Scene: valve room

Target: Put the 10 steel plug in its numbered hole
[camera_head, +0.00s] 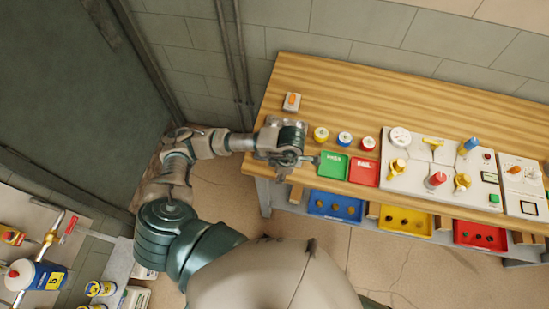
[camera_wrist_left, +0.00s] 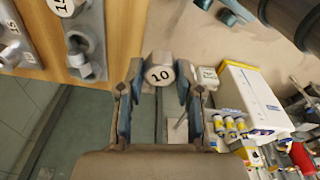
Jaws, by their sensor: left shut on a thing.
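In the head view my left gripper (camera_head: 300,159) is at the left end of the wooden bench, beside the green tray. In the left wrist view a grey steel block (camera_wrist_left: 88,22) with a round numbered label and a hex-shaped piece lies on the wood at upper left, apart from the plug. Another grey piece marked 15 (camera_wrist_left: 12,45) shows at the far left edge. The numbered hole for 10 cannot be made out. My right gripper is not in view.
On the bench, a green tray (camera_head: 333,165), a red tray (camera_head: 364,171) and several coloured round pots stand right of my gripper. A valve panel (camera_head: 430,170) is further right. A small grey box with an orange top (camera_head: 292,102) is behind.

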